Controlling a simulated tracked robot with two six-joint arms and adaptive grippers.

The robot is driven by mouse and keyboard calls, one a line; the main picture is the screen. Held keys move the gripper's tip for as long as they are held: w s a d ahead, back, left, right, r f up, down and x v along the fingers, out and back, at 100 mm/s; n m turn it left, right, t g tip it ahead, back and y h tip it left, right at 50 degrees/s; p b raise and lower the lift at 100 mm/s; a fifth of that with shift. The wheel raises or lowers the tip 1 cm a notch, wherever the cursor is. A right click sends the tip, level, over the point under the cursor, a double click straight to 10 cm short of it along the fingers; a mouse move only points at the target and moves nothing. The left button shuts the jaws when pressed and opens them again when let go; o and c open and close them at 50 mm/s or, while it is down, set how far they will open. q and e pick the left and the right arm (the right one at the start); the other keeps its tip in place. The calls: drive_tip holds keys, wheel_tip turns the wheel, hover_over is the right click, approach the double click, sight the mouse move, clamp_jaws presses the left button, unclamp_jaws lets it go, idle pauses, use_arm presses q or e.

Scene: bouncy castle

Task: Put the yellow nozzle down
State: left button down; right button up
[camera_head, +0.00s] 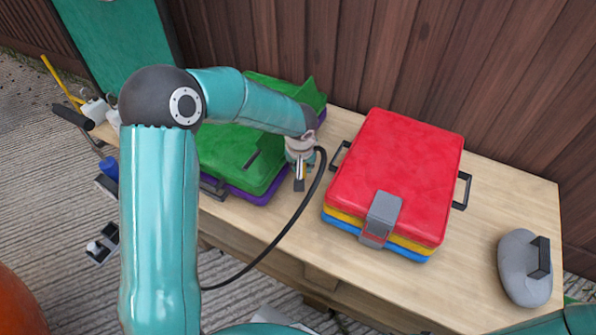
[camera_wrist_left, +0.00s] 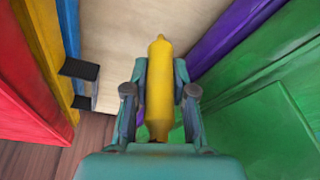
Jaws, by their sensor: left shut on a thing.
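The yellow nozzle (camera_wrist_left: 158,90) is between the fingers of my left gripper (camera_wrist_left: 158,76) in the left wrist view. The gripper is shut on it, and its long rounded body points away from the wrist. In the head view my left gripper (camera_head: 300,180) hangs over the wooden table (camera_head: 282,215), in the gap between the green and red stacks. I cannot make out the nozzle there. Pale bare tabletop shows beyond the nozzle's tip in the wrist view; the height above it is hard to tell. My right gripper is not in view.
A folded red piece (camera_head: 395,165) lies on yellow and blue ones right of the gripper. A folded green piece (camera_head: 225,150) lies on purple at left. A grey weight with a black handle (camera_head: 522,268) stands at right. A dark cable crosses the table front. A wooden fence stands behind.

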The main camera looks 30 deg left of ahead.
use_arm(q)
drive_tip(key=shift+f, duration=1.25)
drive_tip(key=shift+f+b, duration=0.15)
drive_tip(key=shift+b, duration=0.2)
drive_tip(key=c, duration=1)
unclamp_jaws()
drive_tip(key=shift+o, duration=0.2)
